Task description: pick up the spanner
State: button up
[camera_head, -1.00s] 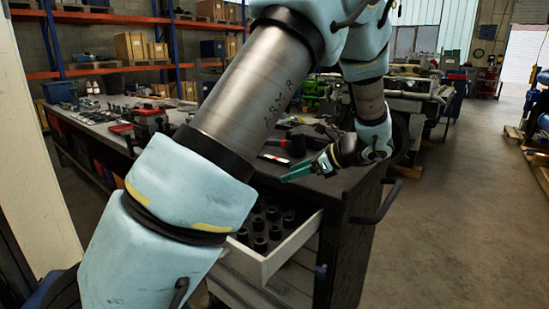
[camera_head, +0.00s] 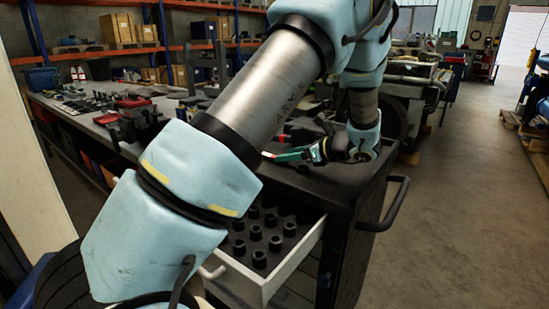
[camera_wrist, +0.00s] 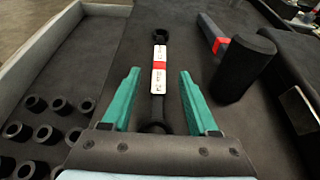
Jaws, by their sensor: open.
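The spanner (camera_wrist: 158,82) is a dark tool with a white and red label on its shaft, seen in the wrist view. It lies lengthwise on the dark top of the tool cart, its far ring end pointing away. My gripper (camera_wrist: 158,72) is open, with one green finger on each side of the spanner's shaft and gaps between. The spanner's near end is partly hidden by the gripper body. In the head view my gripper (camera_head: 274,156) is low over the cart top (camera_head: 340,186); I cannot make out the spanner clearly there.
An open drawer (camera_head: 294,262) with several black sockets (camera_head: 259,258) sits below the cart top. A long workbench (camera_head: 95,128) with tools stands at left.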

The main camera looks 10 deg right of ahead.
jog(key=p+x, duration=0.2)
jog(key=x, duration=0.2)
jog(key=shift+r, duration=0.15)
jog(key=shift+w+a+f, duration=0.2)
jog(key=shift+a+f, duration=0.05)
jog(key=shift+c, duration=0.3)
grip_shut()
dwell(0.7)
